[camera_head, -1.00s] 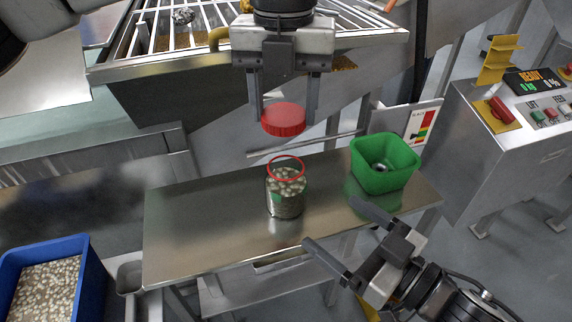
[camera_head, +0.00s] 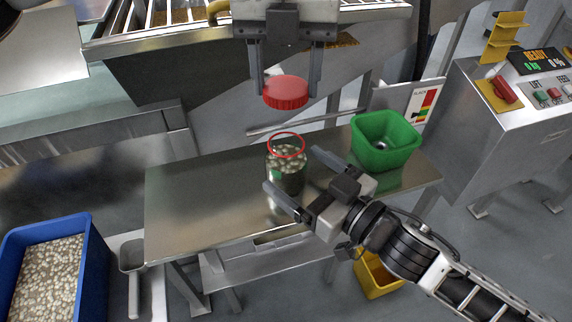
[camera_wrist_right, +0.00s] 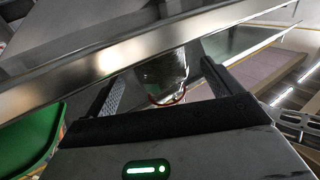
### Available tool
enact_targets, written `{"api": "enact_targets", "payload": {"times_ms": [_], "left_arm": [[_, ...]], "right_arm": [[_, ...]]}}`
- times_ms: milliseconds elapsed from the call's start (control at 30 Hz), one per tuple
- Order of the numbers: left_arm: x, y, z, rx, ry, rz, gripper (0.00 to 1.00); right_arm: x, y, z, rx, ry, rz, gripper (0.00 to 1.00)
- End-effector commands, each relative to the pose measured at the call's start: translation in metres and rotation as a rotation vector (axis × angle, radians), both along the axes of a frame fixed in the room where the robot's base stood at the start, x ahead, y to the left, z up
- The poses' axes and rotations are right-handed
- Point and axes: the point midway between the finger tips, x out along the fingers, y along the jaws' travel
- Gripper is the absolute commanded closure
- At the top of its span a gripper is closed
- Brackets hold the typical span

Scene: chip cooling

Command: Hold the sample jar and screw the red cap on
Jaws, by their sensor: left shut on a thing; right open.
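The sample jar (camera_head: 287,162), clear and filled with pale pellets, stands upright on the steel table (camera_head: 200,205), with a red ring around its open top. My left gripper (camera_head: 288,90) is shut on the red cap (camera_head: 286,97) and holds it level above the jar, apart from it. My right gripper (camera_head: 292,168) is open, one finger on each side of the jar, not closed on it. In the right wrist view the jar (camera_wrist_right: 163,72) shows between the open fingers (camera_wrist_right: 160,78), its ring towards the palm. The near finger partly hides the jar in the head view.
A green bin (camera_head: 385,145) stands on the table's right, close to my right arm. A blue crate of pellets (camera_head: 97,270) is at lower left, a yellow bin (camera_head: 378,280) below the table. A control box (camera_head: 510,130) is at right. The table's left part is clear.

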Motion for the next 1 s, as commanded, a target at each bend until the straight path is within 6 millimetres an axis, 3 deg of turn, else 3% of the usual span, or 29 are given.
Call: {"api": "enact_targets", "payload": {"times_ms": [267, 667, 900, 1000], "left_arm": [[0.000, 0.000, 0.000, 0.000, 0.000, 0.000, 0.68], [0.000, 0.000, 0.000, 0.000, 0.000, 0.000, 0.68], [0.000, 0.000, 0.000, 0.000, 0.000, 0.000, 0.68], [0.000, 0.000, -0.001, 0.000, 0.000, 0.000, 0.68]], "right_arm": [[0.024, 0.024, 0.001, 0.000, -0.001, 0.000, 0.10], [0.027, 0.027, 0.000, -0.001, -0.001, 0.001, 0.10], [0.027, 0.027, 0.000, -0.001, -0.001, 0.001, 0.77], [0.027, 0.027, 0.000, -0.001, -0.001, 0.001, 0.77]]}}
